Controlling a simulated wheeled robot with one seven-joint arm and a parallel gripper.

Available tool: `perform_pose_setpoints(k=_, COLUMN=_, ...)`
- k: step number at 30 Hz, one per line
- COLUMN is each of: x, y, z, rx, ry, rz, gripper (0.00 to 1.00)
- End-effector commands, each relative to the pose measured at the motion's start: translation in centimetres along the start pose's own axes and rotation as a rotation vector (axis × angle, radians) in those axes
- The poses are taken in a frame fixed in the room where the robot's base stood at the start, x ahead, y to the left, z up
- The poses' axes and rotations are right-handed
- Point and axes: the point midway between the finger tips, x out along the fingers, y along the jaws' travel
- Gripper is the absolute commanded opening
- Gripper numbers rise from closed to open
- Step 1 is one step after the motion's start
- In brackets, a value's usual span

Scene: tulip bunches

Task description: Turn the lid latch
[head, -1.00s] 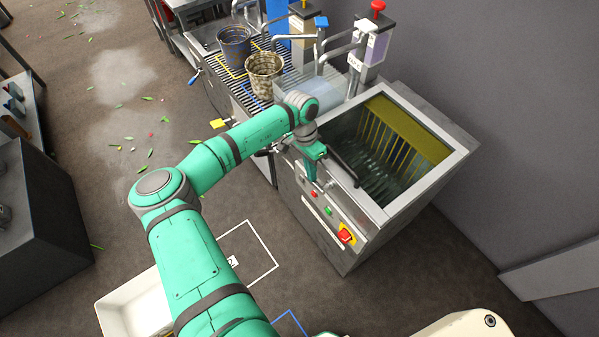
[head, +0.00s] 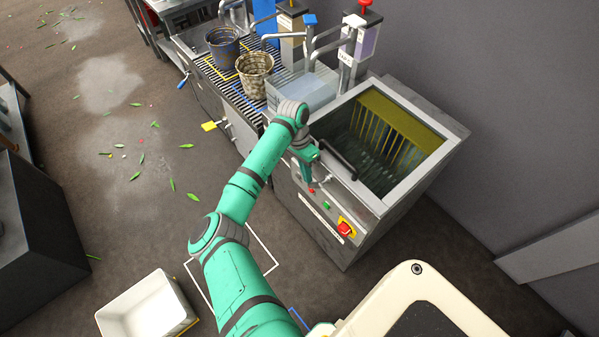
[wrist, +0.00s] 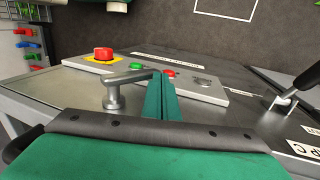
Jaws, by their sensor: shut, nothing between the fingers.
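The latch (wrist: 113,92) is a grey metal lever on a round post, on the front top of the steel machine (head: 335,235). In the wrist view its arm points right, and its end meets or nearly meets the side of my teal fingers; touching cannot be told. My gripper (wrist: 160,95) is shut and empty, just right of the lever. In the head view my gripper (head: 309,183) is over the control panel, and the latch is hidden or too small to tell there. A dark handle bar (head: 340,160) runs along the opening behind my gripper.
A black handle (wrist: 308,77) is at right. Buckets (head: 255,77) stand on the rack. A white crate (head: 150,308) is on the floor.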

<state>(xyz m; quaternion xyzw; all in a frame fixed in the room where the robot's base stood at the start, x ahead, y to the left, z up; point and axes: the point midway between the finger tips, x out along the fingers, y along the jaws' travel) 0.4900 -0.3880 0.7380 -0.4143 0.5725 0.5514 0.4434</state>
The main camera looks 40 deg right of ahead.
Motion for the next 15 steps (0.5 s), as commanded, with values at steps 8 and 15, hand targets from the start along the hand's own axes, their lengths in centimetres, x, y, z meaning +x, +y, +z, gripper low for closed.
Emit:
perform_pose_setpoints(k=8, x=0.83, y=0.21, z=-0.2, rx=0.003, ry=0.0, rz=0.002, gripper=0.0)
perform_pose_setpoints(k=15, x=0.97, y=0.17, z=-0.15, rx=0.003, ry=0.0, rz=0.0, gripper=0.0)
